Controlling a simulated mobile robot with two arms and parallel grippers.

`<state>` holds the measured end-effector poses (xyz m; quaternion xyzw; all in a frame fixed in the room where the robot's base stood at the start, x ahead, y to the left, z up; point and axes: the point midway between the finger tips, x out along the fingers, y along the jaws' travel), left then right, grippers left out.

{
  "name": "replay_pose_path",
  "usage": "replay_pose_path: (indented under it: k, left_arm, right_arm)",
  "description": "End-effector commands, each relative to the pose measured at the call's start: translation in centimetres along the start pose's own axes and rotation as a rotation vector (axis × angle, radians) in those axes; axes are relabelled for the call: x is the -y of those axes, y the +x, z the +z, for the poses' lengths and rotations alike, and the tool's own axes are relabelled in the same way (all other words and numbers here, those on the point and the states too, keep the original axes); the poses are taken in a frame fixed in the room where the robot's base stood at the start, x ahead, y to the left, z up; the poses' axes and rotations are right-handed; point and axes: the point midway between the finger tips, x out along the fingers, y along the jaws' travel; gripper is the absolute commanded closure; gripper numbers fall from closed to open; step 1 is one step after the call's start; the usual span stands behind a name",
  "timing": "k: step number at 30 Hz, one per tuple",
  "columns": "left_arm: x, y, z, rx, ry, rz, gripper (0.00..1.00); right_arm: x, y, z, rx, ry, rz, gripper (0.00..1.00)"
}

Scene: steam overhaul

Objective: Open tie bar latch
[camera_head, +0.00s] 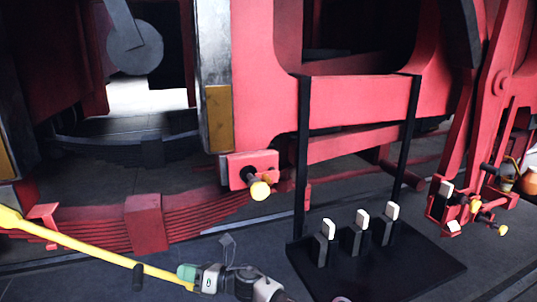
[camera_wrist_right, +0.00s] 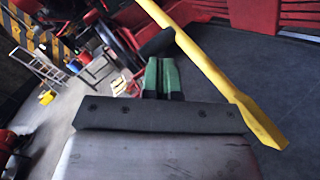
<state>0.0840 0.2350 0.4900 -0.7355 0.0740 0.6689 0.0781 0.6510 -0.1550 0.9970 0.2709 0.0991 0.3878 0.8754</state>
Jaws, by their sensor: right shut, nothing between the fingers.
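A red block (camera_head: 237,168) at the foot of the red frame carries a dark pin with a yellow knob (camera_head: 259,190) in the head view. It looks like the tie bar latch, but I cannot tell for certain. My right gripper (camera_head: 186,272) is low in the head view, below and left of the knob and apart from it. Its green fingers (camera_wrist_right: 160,76) are together and empty in the right wrist view. A yellow bar (camera_head: 90,252) reaches close to the fingers; it also crosses the right wrist view (camera_wrist_right: 205,65). My left gripper is not in view.
A black stand (camera_head: 375,262) with several white-topped pegs is on the floor right of my right gripper. Red leaf springs (camera_head: 90,230) are behind the yellow bar. More yellow knobs (camera_head: 475,206) are at the right. A ladder (camera_wrist_right: 35,65) lies far off.

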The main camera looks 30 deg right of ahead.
Motion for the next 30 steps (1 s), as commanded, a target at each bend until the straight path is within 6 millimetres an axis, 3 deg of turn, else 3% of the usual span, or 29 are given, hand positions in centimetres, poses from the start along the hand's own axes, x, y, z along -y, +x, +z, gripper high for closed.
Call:
replay_pose_path:
  k: [1,3,6,8,10,12,14,18,21,25,30]
  left_arm:
    - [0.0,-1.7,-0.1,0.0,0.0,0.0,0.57]
    - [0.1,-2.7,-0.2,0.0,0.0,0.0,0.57]
    - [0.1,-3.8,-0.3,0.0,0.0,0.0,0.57]
    - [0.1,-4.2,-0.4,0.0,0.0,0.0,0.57]
    - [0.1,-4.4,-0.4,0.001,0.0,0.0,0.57]
    - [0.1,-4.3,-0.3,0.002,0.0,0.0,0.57]
    - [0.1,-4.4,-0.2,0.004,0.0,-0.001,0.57]
    - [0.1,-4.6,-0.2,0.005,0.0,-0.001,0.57]
    - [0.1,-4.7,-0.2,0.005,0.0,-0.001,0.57]
    - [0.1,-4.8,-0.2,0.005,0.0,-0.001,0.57]
    - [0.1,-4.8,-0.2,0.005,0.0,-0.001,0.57]
  right_arm:
    - [-4.9,1.5,6.2,-0.037,-0.299,0.122,1.0]
    - [-10.5,2.2,11.0,-0.1,-0.718,0.273,1.0]
    - [-16.4,1.9,15.7,-0.188,-1.257,0.453,1.0]
    - [-18.0,1.0,17.8,-0.27,-1.547,0.542,1.0]
    - [-17.4,-0.7,20.4,-0.429,-1.841,0.638,1.0]
    - [-15.6,-3.3,23.6,-0.641,-2.055,0.73,1.0]
    - [-14.3,-6.0,26.7,-0.833,-2.185,0.81,1.0]
    - [-12.9,-12.9,33.4,-1.228,-2.296,0.974,1.0]
    - [-12.9,-16.8,36.6,-1.416,-2.28,1.061,1.0]
    - [-13.2,-19.6,38.7,-1.534,-2.241,1.124,1.0]
    - [-13.3,-20.3,39.1,-1.562,-2.228,1.144,1.0]
